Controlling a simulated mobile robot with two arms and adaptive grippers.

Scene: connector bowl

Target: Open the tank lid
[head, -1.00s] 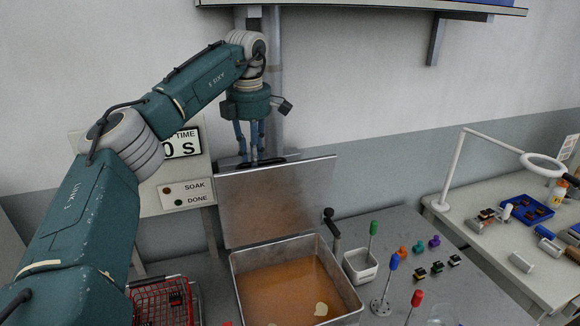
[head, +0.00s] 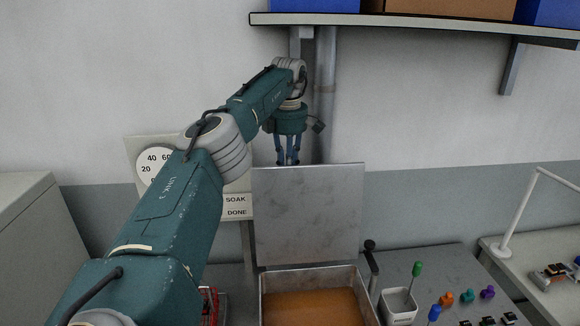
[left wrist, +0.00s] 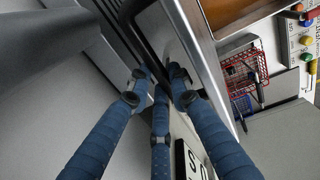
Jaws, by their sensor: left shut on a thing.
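The tank lid (head: 308,216) is a flat grey metal panel standing raised, close to upright, at the back of the tank (head: 368,296). The tank is an open metal box holding orange-brown liquid. My left gripper (head: 288,162) is at the lid's top edge, fingers pointing down, partly behind the panel. My right gripper is not in view.
A panel with a dial (head: 154,166) and SOAK and DONE labels stands behind my left arm. A shelf (head: 420,24) hangs above. A red basket (head: 210,305) is left of the tank. A white cup (head: 398,306) and small coloured connectors (head: 466,296) are at right.

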